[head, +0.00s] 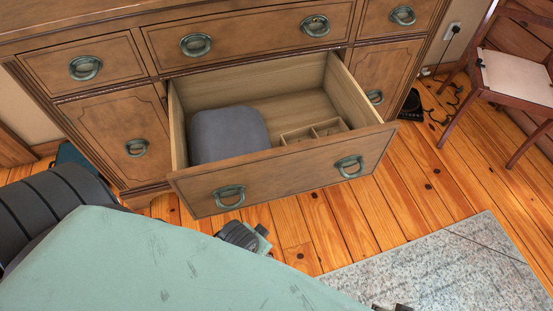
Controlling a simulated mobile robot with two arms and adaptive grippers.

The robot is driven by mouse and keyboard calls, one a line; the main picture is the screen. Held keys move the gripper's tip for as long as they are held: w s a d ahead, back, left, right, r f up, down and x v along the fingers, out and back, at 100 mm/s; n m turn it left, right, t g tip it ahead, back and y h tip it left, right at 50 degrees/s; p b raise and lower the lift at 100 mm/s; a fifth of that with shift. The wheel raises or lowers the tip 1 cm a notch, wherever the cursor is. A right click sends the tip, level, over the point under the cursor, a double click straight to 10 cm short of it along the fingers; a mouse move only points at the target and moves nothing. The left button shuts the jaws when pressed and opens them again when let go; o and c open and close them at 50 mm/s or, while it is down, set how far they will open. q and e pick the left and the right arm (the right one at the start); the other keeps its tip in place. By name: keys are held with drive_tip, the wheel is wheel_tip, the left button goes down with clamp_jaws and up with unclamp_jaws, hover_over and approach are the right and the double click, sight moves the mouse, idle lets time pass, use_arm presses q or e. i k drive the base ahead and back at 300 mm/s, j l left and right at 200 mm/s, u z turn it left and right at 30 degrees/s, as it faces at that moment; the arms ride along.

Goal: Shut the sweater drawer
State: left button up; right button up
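The sweater drawer (290,169) is pulled well out of the wooden dresser, below the middle top drawer. Its front has two green ring handles, a left one (229,194) and a right one (350,166). A folded grey sweater (229,134) lies inside on the left, with a wooden divider (313,133) to its right. What looks like my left gripper (243,238) is low in front of the drawer, below the left handle and partly hidden by my arm; its fingers are unclear. Only small dark parts, perhaps my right gripper (390,307), show at the bottom edge.
The dresser's other drawers and side doors (120,135) look shut. A wooden chair (515,75) stands at the right, with a dark object (411,106) and a cord on the floor nearby. A grey rug (450,270) lies at lower right. Plank floor (385,205) before the drawer's right half is clear.

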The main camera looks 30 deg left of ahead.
sight(289, 94)
drive_tip(key=i+u, duration=0.1)
drive_tip(key=u, duration=0.85)
drive_tip(key=i+l+u, duration=0.1)
drive_tip(key=u, duration=0.4)
drive_tip(key=i+l+z, duration=0.1)
drive_tip(key=z, duration=0.3)
